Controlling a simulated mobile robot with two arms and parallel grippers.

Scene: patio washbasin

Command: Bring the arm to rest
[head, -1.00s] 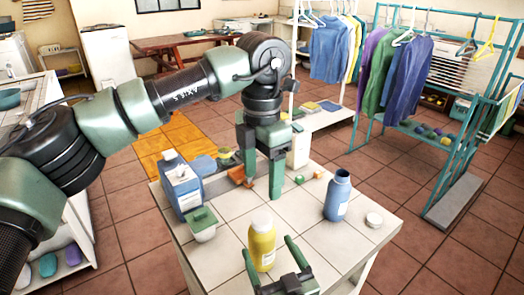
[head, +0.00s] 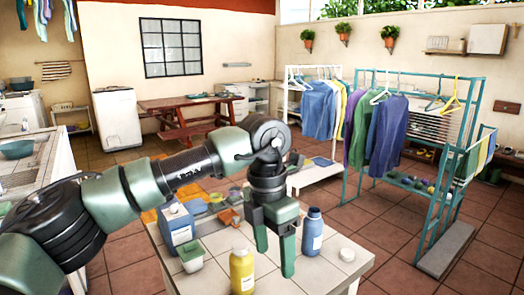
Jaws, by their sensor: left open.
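My left gripper (head: 274,250) hangs pointing down over the white tiled table (head: 215,243), its two green fingers apart with nothing between them. It is between a yellow bottle (head: 242,272) on its left and a blue bottle (head: 312,232) on its right. I cannot tell how high the fingertips are above the tiles. My left arm (head: 170,180) reaches in from the left, bent, with its wrist above the table. My right gripper is out of view.
A teal clothes rack (head: 467,165) stands to the right. Open tiled floor (head: 400,215) lies between table and rack.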

